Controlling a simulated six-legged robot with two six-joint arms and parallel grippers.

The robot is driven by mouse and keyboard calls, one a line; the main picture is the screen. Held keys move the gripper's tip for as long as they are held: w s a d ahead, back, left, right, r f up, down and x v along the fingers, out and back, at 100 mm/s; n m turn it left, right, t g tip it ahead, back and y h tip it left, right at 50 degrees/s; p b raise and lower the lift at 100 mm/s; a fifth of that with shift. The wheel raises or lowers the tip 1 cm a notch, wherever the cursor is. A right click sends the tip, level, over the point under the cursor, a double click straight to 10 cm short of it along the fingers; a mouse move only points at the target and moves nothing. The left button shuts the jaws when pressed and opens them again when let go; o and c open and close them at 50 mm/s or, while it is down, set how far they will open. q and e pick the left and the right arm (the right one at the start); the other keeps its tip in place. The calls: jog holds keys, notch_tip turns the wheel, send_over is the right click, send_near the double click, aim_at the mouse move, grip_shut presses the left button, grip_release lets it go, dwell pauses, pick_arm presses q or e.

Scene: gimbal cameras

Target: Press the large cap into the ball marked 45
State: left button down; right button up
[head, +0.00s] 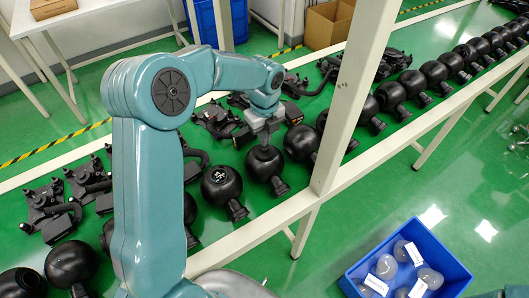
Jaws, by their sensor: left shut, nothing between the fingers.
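A black ball (221,186) with white marks on its top stands on the green bench, its neck toward the lower right. The marks are too small to read surely. Another black ball (264,166) stands just right of it. My left gripper (263,146) points down at the top of this second ball, shut and empty, touching it or very close above it. The fingers hide that ball's top, so I cannot see any number there. I cannot make out the large cap. My right gripper is not in view.
A row of similar black balls (434,71) runs to the upper right. Black bracket parts (88,179) lie behind the row. A white post (349,100) rises right of my gripper. A blue crate (352,280) with clear, labelled items stands at the lower right.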

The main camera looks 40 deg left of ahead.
pick_arm(q)
jog(key=shift+f+b, duration=0.55)
jog(key=shift+f, duration=0.35)
jog(key=shift+r, duration=0.1)
dwell(0.5)
notch_tip(320, 180, up, 7)
jog(key=p, duration=0.6)
dwell(0.3)
jog(key=shift+s, duration=0.1)
